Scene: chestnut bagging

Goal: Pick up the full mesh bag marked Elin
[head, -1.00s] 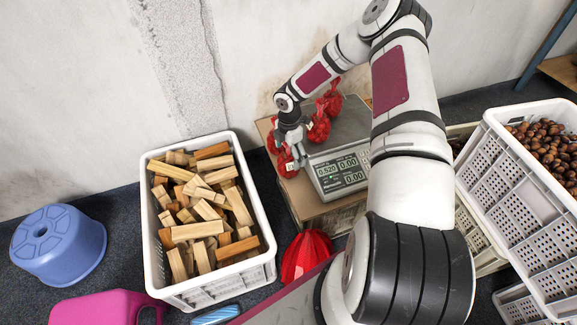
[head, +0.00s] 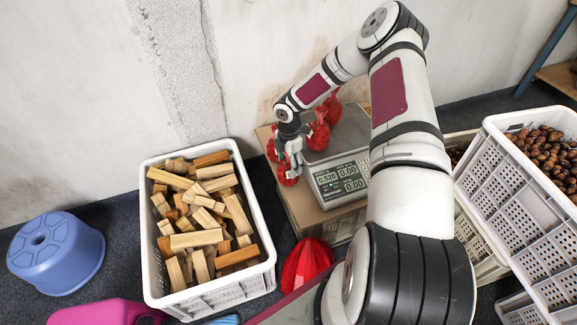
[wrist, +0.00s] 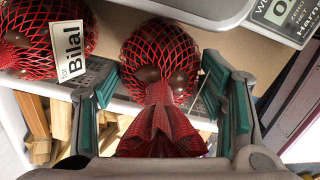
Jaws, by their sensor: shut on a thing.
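My gripper (head: 291,160) is over the left edge of the cardboard box, beside the scale. In the wrist view its two green-padded fingers (wrist: 158,90) stand either side of the gathered neck of a red mesh bag (wrist: 160,52) with brown chestnuts in it, and it is shut on this bag. No name shows on the held bag. A second red mesh bag (wrist: 25,45) beside it has a white tag (wrist: 73,50) reading "for Bilal". In the head view, red bags show just below the gripper (head: 288,177) and behind it (head: 319,134). No tag reading Elin is legible.
The scale (head: 340,180) stands on the cardboard box (head: 328,214), right of the gripper. A white crate of wood pieces (head: 205,298) is at the left. A white crate of chestnuts (head: 510,195) is at the right.

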